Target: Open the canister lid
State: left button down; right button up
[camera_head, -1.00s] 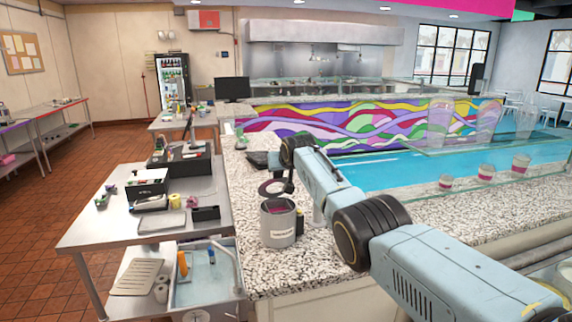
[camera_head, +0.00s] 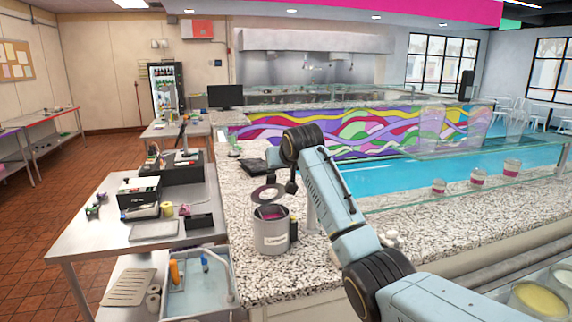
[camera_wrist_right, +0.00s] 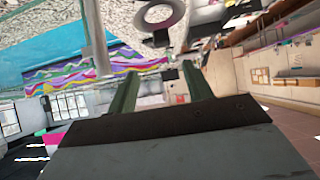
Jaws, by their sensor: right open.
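The grey canister (camera_head: 271,240) with a white label stands on the speckled counter in the head view. Its mouth is uncovered and something dark pink shows inside. Its round lid (camera_head: 264,194) stands raised at the back of the rim. My right arm reaches over the counter from the lower right, with its wrist just behind and to the right of the canister. In the right wrist view, my right gripper (camera_wrist_right: 158,84) has its two fingers apart with nothing between them. A pale ring (camera_wrist_right: 160,13), seemingly the lid, shows beyond the fingertips. My left gripper is out of view.
A steel table (camera_head: 90,237) with trays and a sink (camera_head: 196,290) lie to the left. A glass guard and several small cups are at the right. The counter in front of the canister is clear.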

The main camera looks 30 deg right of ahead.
jog(key=shift+b+v, duration=0.35)
jog(key=shift+v, duration=1.8)
